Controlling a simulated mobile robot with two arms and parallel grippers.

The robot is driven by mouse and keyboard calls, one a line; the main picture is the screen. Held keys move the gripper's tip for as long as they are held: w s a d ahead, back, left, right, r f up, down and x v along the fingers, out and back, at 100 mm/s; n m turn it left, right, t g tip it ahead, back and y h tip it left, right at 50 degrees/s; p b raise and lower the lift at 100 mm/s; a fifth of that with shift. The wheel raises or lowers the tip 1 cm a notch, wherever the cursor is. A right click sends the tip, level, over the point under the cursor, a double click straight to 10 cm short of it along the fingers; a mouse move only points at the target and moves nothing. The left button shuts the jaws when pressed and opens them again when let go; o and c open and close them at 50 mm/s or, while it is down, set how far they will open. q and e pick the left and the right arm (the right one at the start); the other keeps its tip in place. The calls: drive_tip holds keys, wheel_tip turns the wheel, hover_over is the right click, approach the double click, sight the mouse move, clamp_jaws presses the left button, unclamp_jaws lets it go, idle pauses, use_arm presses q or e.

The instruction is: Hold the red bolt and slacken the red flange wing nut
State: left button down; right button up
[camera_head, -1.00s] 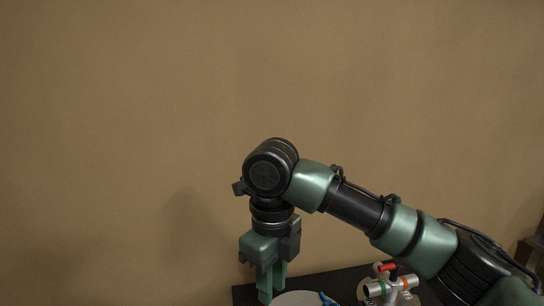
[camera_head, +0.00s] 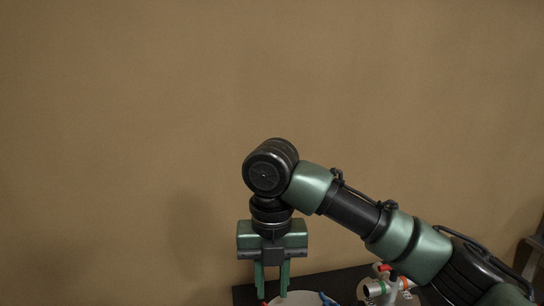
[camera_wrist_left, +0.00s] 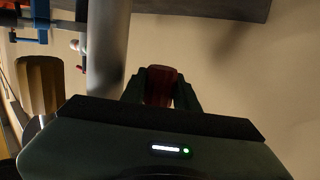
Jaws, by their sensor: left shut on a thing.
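My right gripper (camera_head: 272,293) points straight down in the head view, at the bottom middle. Its two green fingers stand apart, and I see nothing held between them. A small bit of red (camera_head: 264,303) shows under its left finger at the frame's lower edge; I cannot tell what part it is. My left gripper (camera_wrist_left: 160,98) shows only in the left wrist view. It is shut on a dark red piece, which looks like the red bolt (camera_wrist_left: 160,84). The flange wing nut cannot be made out clearly in either view.
A pale round object (camera_head: 297,298) with a blue part (camera_head: 327,299) lies by my right gripper. Metal pipework with a red handle (camera_head: 384,268) stands to the right, on a dark tabletop (camera_head: 243,293). A grey pipe (camera_wrist_left: 107,45) runs close to my left gripper.

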drive_tip(key=m, duration=0.6)
drive_tip(key=shift+m, duration=0.3)
drive_tip(key=m, duration=1.2)
drive_tip(key=shift+m, duration=0.3)
drive_tip(key=m, duration=0.6)
drive_tip(key=shift+m, duration=0.4)
drive_tip(key=shift+f, duration=0.15)
drive_tip(key=shift+f, duration=2.05)
